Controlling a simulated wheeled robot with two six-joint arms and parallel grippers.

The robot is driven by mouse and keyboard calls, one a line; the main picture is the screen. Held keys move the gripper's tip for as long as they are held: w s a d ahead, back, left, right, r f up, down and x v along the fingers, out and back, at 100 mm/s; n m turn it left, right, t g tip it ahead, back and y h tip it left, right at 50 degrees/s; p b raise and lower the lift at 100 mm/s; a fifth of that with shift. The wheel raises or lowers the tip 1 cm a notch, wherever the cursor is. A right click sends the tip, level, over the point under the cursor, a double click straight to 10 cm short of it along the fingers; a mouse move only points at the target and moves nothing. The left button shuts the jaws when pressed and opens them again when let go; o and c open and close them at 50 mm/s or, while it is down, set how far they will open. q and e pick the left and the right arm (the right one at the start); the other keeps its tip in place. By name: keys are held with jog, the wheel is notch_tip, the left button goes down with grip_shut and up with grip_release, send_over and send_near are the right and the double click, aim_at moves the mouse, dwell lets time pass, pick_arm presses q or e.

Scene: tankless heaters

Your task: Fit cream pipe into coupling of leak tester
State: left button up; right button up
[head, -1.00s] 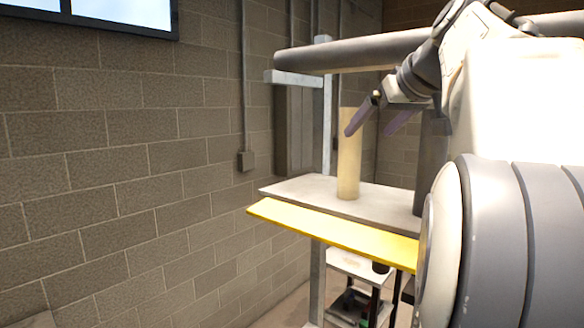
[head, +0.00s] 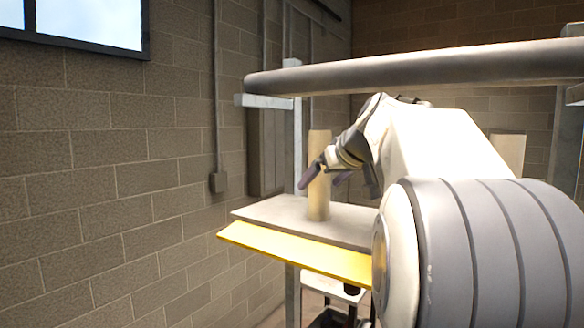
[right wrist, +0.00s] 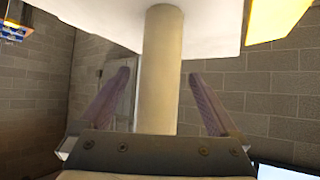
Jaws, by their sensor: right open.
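The cream pipe (head: 318,205) stands upright on a pale shelf in the head view. My right gripper (head: 319,184) is open at the pipe's upper half, one finger showing on each side of it. In the right wrist view the pipe (right wrist: 160,65) runs from the shelf down between the two spread purple fingers of the gripper (right wrist: 157,76), with a gap on both sides. I cannot make out the leak tester or its coupling. My left gripper is not in view.
The shelf (head: 258,213) has a yellow front edge (head: 290,255). A thick grey horizontal pipe (head: 420,70) crosses above my arm. A grey post (head: 293,150) stands behind the shelf, and a block wall (head: 110,200) fills the left. A cream object (head: 508,150) shows behind my arm.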

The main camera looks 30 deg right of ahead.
jog(key=shift+x, duration=1.1)
jog(key=c, duration=1.5)
grip_shut()
jog(key=shift+r, duration=0.15)
